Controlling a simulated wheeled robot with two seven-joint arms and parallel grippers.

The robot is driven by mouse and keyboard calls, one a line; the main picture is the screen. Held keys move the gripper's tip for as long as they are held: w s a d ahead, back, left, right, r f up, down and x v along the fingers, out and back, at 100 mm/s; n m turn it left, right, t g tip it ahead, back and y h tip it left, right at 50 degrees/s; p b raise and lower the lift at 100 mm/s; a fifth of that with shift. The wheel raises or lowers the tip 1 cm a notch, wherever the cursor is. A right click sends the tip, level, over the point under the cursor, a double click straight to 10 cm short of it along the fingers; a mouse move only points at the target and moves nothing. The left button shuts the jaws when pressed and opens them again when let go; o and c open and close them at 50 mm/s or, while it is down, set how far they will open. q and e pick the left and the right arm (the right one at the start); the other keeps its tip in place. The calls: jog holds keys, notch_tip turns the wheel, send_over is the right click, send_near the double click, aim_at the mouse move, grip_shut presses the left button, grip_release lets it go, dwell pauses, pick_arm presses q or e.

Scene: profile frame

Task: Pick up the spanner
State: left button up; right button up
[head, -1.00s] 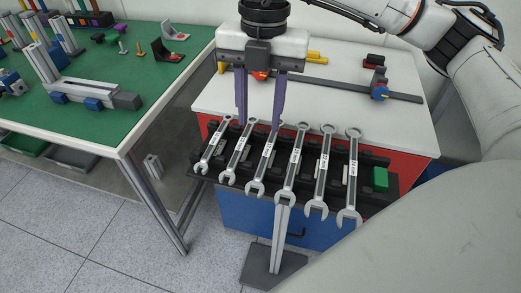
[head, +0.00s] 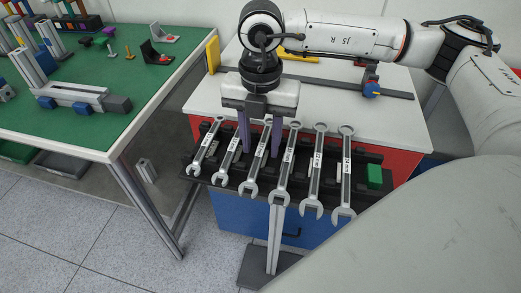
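The fingers appear to stand on either side of the upper part of the third spanner from the left (head: 256,166). The second spanner (head: 231,155) is just left of the left finger, and the fourth spanner (head: 285,165) is just right of the right finger. Contact cannot be told. My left gripper is not in view.
The black rack (head: 374,201) stands at the front of a white-topped cabinet (head: 400,128) with red and blue sides. A green block (head: 375,176) sits at the rack's right end. A green-topped workbench (head: 140,75) with parts stands close on the left. A bar clamp lies behind.

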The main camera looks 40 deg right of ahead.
aim_at(261, 149)
pick_arm(q)
jog(key=shift+w+r, duration=0.15)
jog(key=shift+w, duration=0.15)
pick_arm(e)
grip_shut()
jog(key=shift+r, duration=0.1)
pick_arm(q)
jog(key=shift+s, duration=0.25)
pick_arm(e)
notch_tip(261, 149, up, 10)
pick_arm(q)
jog(key=shift+r+p, duration=0.15)
jog(key=shift+p, duration=0.2)
